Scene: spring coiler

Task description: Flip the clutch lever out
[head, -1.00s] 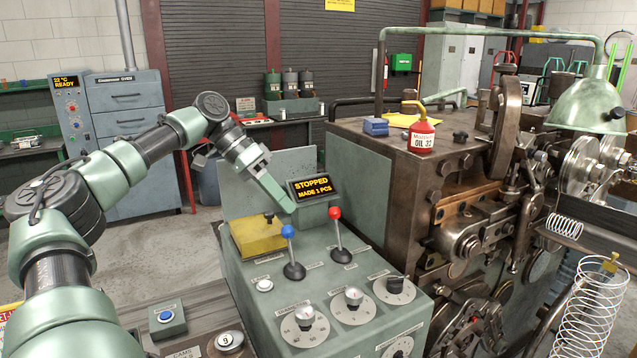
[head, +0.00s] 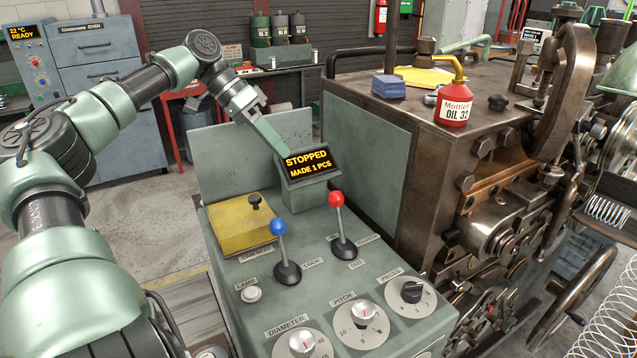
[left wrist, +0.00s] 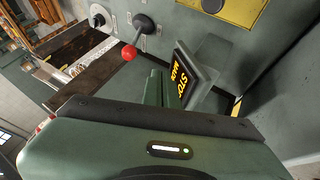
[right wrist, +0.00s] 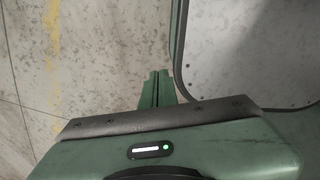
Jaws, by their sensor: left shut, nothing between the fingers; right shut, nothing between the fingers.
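The red-knobbed lever (head: 341,224) stands on the green control panel (head: 235,290), leaning slightly left, beside a small label reading OUT. Its red ball also shows in the left wrist view (left wrist: 128,53). A blue-knobbed lever (head: 281,250) stands to its left. My left gripper (head: 285,150) is shut and empty. In the head view its fingertips are by the top left of the display, above and left of the red ball and apart from it. In the left wrist view its fingers (left wrist: 158,85) point between the red ball and the display. My right gripper (right wrist: 158,85) is shut and empty.
The display (head: 307,164) reads STOPPED, MADE 1 PCS. A yellow cover (head: 235,228) with a black knob lies left of the levers. Dials (head: 362,317) sit in front. The coiler machine with a red oil can (head: 453,103) stands to the right. Floor shows under my right gripper.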

